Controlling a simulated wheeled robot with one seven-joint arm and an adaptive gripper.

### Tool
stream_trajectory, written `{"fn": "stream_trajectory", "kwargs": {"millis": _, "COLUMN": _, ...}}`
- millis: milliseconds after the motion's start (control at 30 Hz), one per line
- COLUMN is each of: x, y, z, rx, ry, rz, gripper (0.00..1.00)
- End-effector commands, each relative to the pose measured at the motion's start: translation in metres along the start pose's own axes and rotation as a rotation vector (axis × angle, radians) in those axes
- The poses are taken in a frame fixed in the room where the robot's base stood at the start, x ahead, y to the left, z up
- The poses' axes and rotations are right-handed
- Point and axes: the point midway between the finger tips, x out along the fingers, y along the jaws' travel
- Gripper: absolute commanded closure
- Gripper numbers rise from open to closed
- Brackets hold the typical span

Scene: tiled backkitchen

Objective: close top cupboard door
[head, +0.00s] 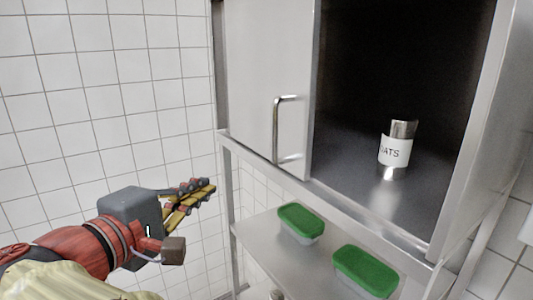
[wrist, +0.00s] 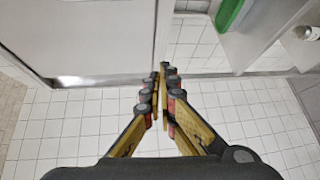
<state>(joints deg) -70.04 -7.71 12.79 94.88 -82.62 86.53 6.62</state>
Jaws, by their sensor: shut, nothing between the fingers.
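The top cupboard (head: 222,70) is a metal box at the upper right of the head view. Its flat grey door (head: 262,75) covers the left part of the front. The right part is open and shows a dark interior. A vertical bar handle (head: 277,130) sits near the door's right edge. My gripper (head: 212,187) is left of and below the door, apart from the handle, with its yellow fingers pointing right. In the wrist view the fingertips (wrist: 161,72) meet and hold nothing. A large grey panel fills the upper left there; I cannot tell whether it is the door.
A can labelled oats (head: 396,150) stands inside the cupboard near its open side. Below, a metal shelf (head: 262,232) carries two green-lidded boxes (head: 300,219) (head: 364,270). A white tiled wall (head: 90,110) lies behind my arm. The space left of the cupboard looks clear.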

Motion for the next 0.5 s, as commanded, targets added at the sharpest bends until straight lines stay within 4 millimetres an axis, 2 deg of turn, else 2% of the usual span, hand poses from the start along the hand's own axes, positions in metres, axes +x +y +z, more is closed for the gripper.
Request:
{"fn": "stream_trajectory", "kwargs": {"millis": 33, "x": -0.001, "y": 0.02, "z": 0.006, "rx": 0.022, "ry": -0.02, "rz": 0.049, "gripper": 1.0}}
{"fn": "stream_trajectory", "kwargs": {"millis": 133, "x": -0.004, "y": 0.043, "z": 0.017, "rx": 0.046, "ry": -0.058, "rz": 0.121, "gripper": 1.0}}
{"fn": "stream_trajectory", "kwargs": {"millis": 333, "x": 0.005, "y": 0.049, "z": 0.026, "rx": 0.061, "ry": -0.087, "rz": 0.139, "gripper": 1.0}}
{"fn": "stream_trajectory", "kwargs": {"millis": 500, "x": 0.032, "y": 0.053, "z": 0.029, "rx": 0.06, "ry": -0.09, "rz": 0.137, "gripper": 1.0}}
